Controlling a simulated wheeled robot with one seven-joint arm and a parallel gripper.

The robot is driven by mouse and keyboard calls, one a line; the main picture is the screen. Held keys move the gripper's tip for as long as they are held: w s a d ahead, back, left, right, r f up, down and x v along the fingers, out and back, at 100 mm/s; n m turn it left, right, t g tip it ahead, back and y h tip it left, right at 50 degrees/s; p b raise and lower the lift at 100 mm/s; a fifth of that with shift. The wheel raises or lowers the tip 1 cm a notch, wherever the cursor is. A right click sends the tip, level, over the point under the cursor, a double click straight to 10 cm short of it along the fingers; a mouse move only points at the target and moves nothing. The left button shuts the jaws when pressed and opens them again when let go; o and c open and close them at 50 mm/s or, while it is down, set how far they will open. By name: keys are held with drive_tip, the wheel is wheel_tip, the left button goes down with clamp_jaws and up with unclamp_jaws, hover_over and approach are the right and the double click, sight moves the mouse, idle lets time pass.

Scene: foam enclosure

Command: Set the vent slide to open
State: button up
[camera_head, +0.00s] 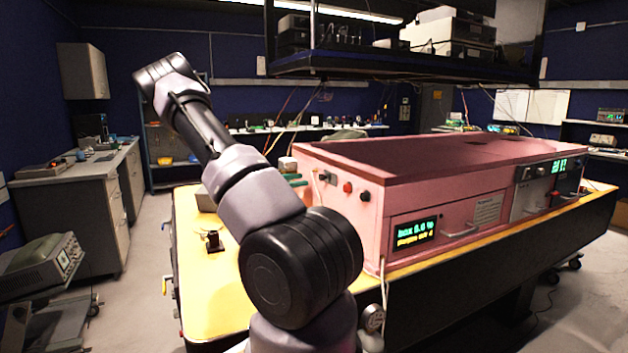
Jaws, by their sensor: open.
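The pink foam enclosure (375,205) stands on the yellow-topped bench, with a dark red top. Its near front corner carries a small dark fitting (327,178), a red button (348,187) and a black knob (364,196). I cannot tell which part, if any, is the vent slide or how it is set. A small dark patch (478,142) shows on the top. My arm rises in front of the enclosure's left end and bends up to the left, hiding part of that end. My gripper is not in view.
A display (416,230) with green and yellow text and a handle (460,231) are on the front. A small dark object (213,241) stands on the bench (205,300), left of my arm. A loaded shelf (400,66) hangs above the enclosure.

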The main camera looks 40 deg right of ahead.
sight(320, 178)
drive_tip(key=x, duration=0.6)
clamp_jaws()
idle(1.4)
